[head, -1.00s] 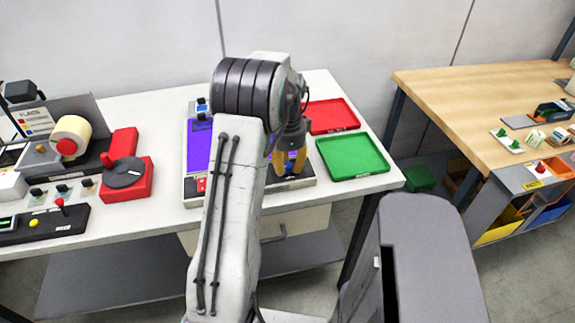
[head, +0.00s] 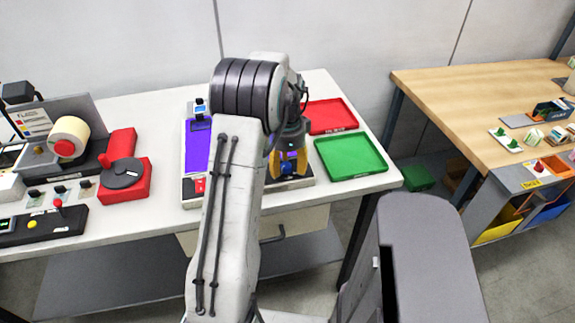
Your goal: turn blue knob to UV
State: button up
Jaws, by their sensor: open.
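The blue knob (head: 288,169) is a small blue shape between the yellow fingertips of my gripper (head: 288,166), in the head view. It sits on the front right part of a grey panel (head: 306,181) with a purple area (head: 197,150). My gripper points down over the knob, with one finger on each side of it. The fingers are open, and I cannot tell whether they touch the knob. The UV mark and the knob's pointer are not readable. My arm hides the middle of the panel.
A red tray (head: 331,116) and a green tray (head: 350,157) lie right of the panel. A red unit with a dark disc (head: 123,174) and a label roll machine (head: 69,139) stand at left. A wooden table (head: 470,85) is at right, across a gap.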

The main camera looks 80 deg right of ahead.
aim_at(287, 165)
jog(key=shift+r, duration=0.1)
notch_tip(287, 165, up, 12)
dwell(0.7)
dwell(0.8)
